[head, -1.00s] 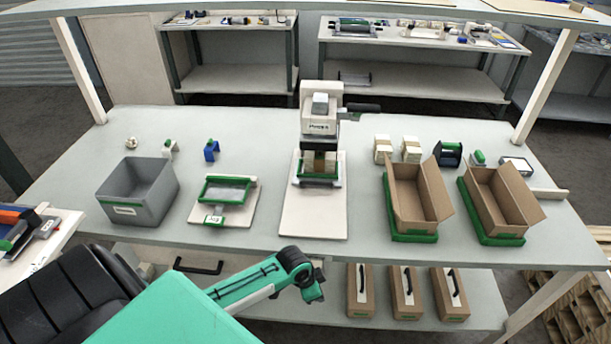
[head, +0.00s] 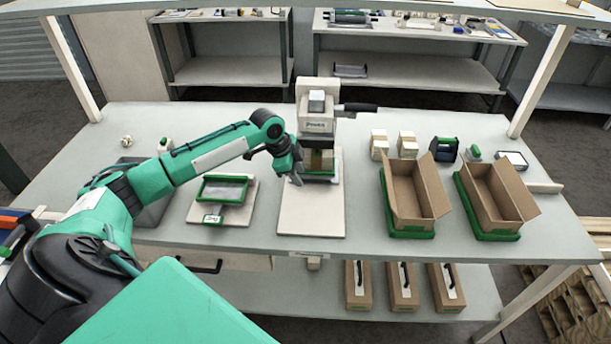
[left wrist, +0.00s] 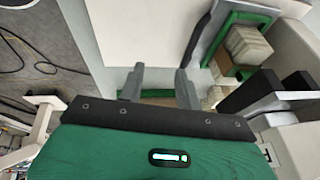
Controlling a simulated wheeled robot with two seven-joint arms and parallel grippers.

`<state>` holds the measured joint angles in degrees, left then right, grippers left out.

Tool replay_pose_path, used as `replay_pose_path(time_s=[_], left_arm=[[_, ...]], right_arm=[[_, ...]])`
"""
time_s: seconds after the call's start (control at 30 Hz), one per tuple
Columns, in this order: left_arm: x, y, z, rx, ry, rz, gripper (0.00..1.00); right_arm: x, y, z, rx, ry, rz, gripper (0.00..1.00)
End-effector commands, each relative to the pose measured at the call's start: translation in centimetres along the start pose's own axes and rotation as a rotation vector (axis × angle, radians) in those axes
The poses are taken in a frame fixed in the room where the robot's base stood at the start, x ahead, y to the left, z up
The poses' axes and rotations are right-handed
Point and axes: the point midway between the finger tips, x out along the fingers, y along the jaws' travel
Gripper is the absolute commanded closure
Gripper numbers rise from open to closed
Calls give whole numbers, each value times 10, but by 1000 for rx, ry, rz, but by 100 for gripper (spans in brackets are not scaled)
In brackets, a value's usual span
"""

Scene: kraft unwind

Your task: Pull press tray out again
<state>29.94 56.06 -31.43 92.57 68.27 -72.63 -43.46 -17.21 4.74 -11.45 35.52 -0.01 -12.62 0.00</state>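The press (head: 316,118) stands mid-table on a pale base board (head: 311,215), its dark lever pointing right. The press tray (head: 322,179), with a green edge, sits under the press head with a brownish block visible above it. In the left wrist view the tray's green edge (left wrist: 250,17) shows at upper right, with pale blocks beside it. My left gripper (head: 296,178) is just left of the tray, over the board, pointing down. In the left wrist view its two fingers (left wrist: 160,76) are apart with nothing between them. My right gripper is out of view.
A second green-framed tray (head: 223,189) lies on a board to the left. My left arm partly covers a grey bin (head: 153,214). Two open cardboard boxes (head: 412,190) (head: 497,192) stand in green trays at right. Small pale stacks (head: 379,144) stand behind them.

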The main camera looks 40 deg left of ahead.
Motion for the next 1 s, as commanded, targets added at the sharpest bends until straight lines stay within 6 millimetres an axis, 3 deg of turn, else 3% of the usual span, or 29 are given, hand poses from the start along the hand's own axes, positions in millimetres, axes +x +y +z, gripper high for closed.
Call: replay_pose_path(time_s=[0.03,0.13,0.33,0.47,0.8,1.0], left_arm=[[-16,-18,7,-5,3,-17,66],[-37,-39,15,-10,16,-33,66],[-45,-51,18,-15,27,-41,66],[-28,-51,17,-14,26,-40,66],[43,-54,15,-16,26,-40,66],[73,-56,15,-16,27,-41,66]], right_arm=[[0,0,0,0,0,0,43],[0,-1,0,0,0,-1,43],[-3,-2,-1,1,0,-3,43],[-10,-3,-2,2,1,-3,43],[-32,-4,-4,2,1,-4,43],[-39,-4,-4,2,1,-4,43]])
